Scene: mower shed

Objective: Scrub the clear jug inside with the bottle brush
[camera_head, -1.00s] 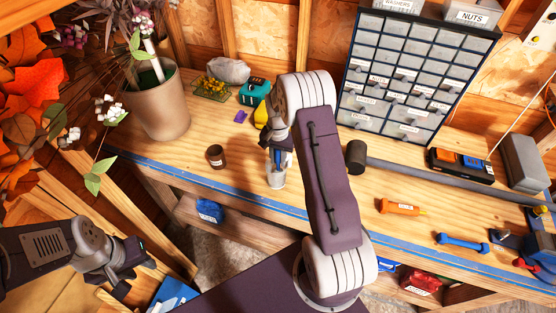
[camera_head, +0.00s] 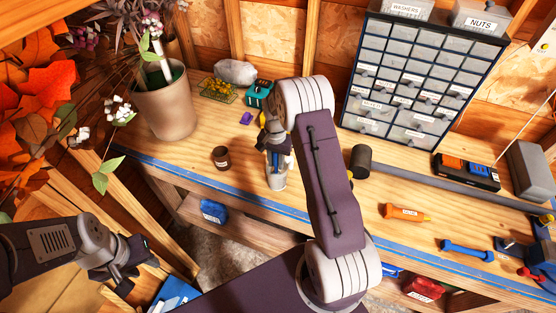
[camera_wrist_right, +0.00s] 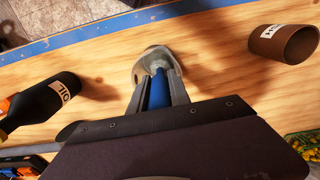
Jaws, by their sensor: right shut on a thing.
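The clear jug (camera_head: 277,180) stands on the wooden bench near its blue front edge. In the right wrist view the jug (camera_wrist_right: 152,58) is just beyond my fingertips. My right gripper (camera_head: 278,158) is directly above the jug, shut on the blue handle of the bottle brush (camera_wrist_right: 157,90). The brush points down toward the jug mouth. The fingers hide much of it, and I cannot tell how deep its head is. My left gripper (camera_head: 135,270) hangs low at the left, away from the bench. Its jaw opening is unclear.
A brown labelled cup (camera_head: 221,158) stands left of the jug. A plant pot (camera_head: 165,105) stands left.

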